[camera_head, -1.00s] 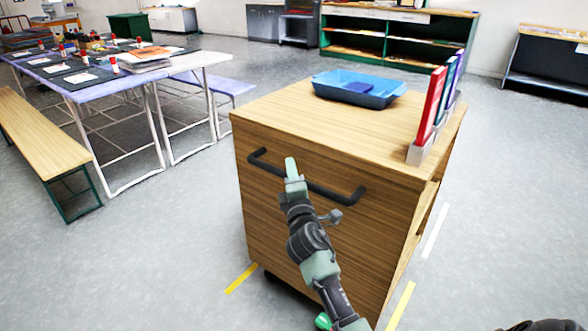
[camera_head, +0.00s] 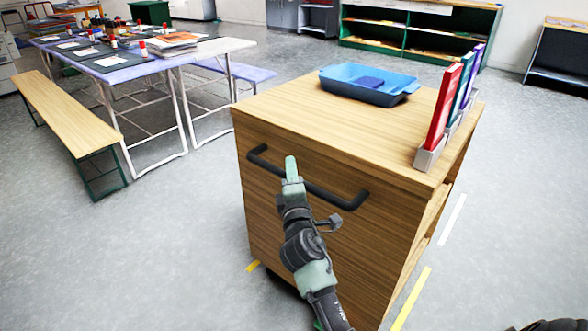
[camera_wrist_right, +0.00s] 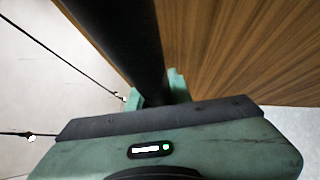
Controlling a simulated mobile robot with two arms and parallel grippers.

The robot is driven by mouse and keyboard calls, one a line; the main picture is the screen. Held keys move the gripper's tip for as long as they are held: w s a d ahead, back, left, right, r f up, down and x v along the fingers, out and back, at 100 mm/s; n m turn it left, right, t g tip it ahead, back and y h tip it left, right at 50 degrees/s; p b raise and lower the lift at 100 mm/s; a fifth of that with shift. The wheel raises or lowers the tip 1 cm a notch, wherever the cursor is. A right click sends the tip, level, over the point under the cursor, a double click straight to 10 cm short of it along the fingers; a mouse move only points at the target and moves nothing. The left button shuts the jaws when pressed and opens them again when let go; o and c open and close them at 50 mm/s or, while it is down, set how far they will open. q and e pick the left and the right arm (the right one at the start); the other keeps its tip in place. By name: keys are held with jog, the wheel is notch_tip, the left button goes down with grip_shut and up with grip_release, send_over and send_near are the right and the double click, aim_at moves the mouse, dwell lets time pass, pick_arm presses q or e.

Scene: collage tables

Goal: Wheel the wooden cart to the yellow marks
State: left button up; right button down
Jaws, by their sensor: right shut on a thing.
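The wooden cart (camera_head: 325,205) stands upright in the middle of the head view, its black bar handle (camera_head: 345,199) on the side facing me. My right gripper (camera_head: 292,178) is shut on the handle, left of the bar's middle. In the right wrist view, the dark handle (camera_wrist_right: 135,45) runs between the green fingers (camera_wrist_right: 155,92), beside the wood panel (camera_wrist_right: 235,50). A short yellow mark (camera_head: 253,266) shows at the cart's lower left, partly hidden by it. A longer yellow mark (camera_head: 411,298) lies on the floor just right of the cart. My left gripper is out of view.
A blue tray (camera_head: 345,92) and upright coloured binders (camera_head: 447,105) sit on the cart. A white floor strip (camera_head: 452,219) lies to its right. Left are a work table (camera_head: 130,72) and a bench (camera_head: 72,112). Shelves (camera_head: 420,45) stand behind.

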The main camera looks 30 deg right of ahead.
dwell(0.3)
jog(key=c, duration=1.3)
grip_release()
jog(key=v, duration=0.7)
jog(key=shift+s, duration=0.4)
jog(key=shift+a+f, duration=0.1)
jog(key=shift+a, duration=0.05)
